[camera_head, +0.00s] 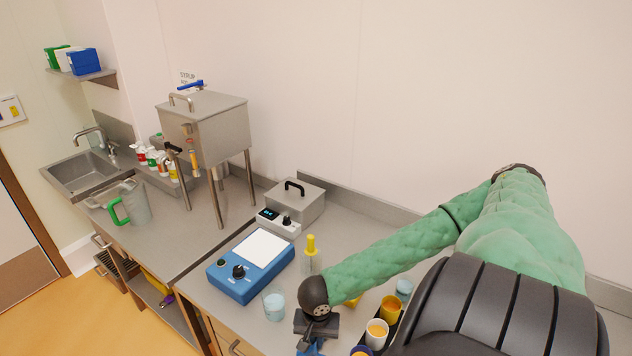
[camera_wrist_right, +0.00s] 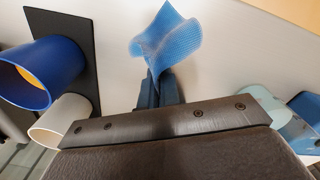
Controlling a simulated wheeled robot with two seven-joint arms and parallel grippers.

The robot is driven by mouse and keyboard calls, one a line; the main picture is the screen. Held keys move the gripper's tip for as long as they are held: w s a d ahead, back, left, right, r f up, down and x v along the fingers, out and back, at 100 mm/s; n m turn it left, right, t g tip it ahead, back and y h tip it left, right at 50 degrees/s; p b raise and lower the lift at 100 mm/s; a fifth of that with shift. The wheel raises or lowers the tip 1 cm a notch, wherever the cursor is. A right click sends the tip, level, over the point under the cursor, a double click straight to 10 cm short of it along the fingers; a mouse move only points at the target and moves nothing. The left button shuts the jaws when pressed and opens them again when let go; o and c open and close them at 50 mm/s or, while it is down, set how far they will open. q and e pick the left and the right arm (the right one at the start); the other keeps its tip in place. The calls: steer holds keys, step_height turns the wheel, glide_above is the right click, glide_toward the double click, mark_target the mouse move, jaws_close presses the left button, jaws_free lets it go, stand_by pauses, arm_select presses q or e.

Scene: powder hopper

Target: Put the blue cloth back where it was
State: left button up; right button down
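The blue cloth (camera_wrist_right: 167,38) shows in the right wrist view as a crumpled, textured light-blue piece. It fans out just beyond the fingertips of my right gripper (camera_wrist_right: 155,78), and its narrow end is pinched between them. The dark blue fingers are close together. In the head view my right gripper (camera_head: 310,347) is at the bottom edge, over the counter front, at the end of the green-sleeved arm. Its fingers are mostly cut off there, and I cannot make out the cloth clearly. My left gripper is in neither view.
A dark tray (camera_wrist_right: 82,28) carries a blue cup (camera_wrist_right: 60,65) and a white cup (camera_wrist_right: 60,122) beside the gripper. A glass of pale liquid (camera_head: 274,304), a blue scale (camera_head: 225,281) and a yellow-topped bottle (camera_head: 311,262) stand nearby. The steel hopper (camera_head: 212,130) stands farther back.

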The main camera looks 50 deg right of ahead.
steer(key=shift+s+a, duration=0.35)
steer(key=c, duration=1.2)
jaws_free()
